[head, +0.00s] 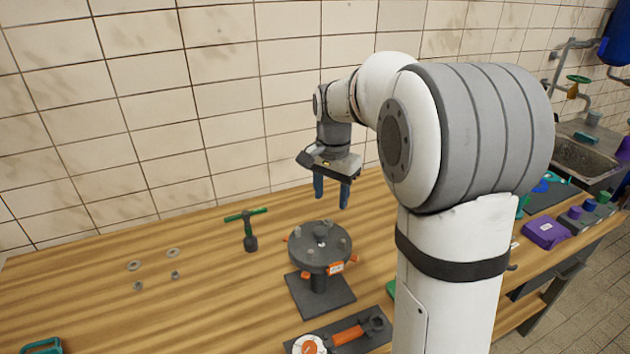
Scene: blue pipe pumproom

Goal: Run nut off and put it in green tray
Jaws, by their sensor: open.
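A round dark flange fixture (320,245) stands on a square base plate on the wooden bench. The fingertips are clear of the fixture's top. A green edge (391,289) shows beside my arm's column; the rest is hidden, and I cannot tell whether it is the green tray.
A T-handled tool (249,230) stands left of the fixture. Several washers and nuts (134,265) lie farther left. A purple box (545,232) lies right. The tiled wall is behind.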

